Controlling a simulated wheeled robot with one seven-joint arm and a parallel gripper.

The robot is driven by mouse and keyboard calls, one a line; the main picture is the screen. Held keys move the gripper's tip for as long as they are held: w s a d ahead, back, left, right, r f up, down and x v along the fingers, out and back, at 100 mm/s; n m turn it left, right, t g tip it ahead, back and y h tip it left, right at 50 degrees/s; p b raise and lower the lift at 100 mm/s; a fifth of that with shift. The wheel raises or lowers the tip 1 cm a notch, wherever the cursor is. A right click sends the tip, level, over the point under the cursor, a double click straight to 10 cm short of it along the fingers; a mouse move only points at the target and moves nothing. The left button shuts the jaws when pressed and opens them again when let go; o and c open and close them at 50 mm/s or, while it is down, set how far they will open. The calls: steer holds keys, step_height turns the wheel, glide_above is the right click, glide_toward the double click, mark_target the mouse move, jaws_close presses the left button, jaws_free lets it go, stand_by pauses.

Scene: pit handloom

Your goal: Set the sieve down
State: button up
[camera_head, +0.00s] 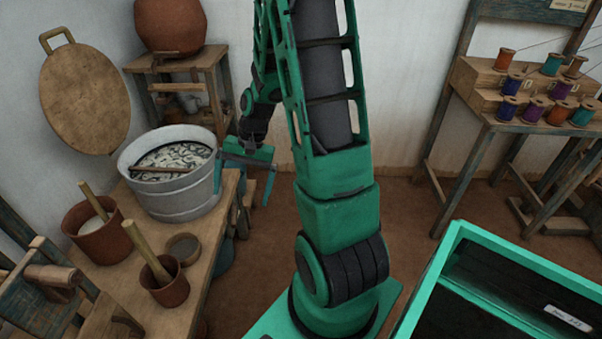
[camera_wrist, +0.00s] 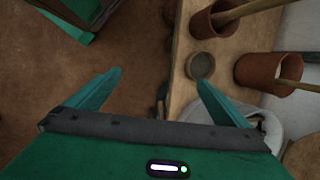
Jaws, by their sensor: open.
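The grey metal tub (camera_head: 170,200) with a stick across it stands at the bench's back. A spool rack (camera_head: 480,80) stands at right. A green-edged bin (camera_head: 455,240) is front right.

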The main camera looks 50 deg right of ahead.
steer(key=s+d+r+n+h, duration=0.1)
steer(key=s+r+n, duration=0.1)
steer(key=s+r, duration=0.6)
steer(key=s+r+n+h, duration=0.2)
steer(key=s+r, duration=0.6)
steer(key=s, duration=0.5)
steer(key=shift+d+r+n+g+h, duration=0.2)
steer(key=shift+d+n+g+h, duration=0.1)
steer(key=shift+d, duration=0.05)
steer(key=shift+w, duration=0.1)
steer(key=shift+w+f, duration=0.25)
steer(key=shift+w, duration=0.35)
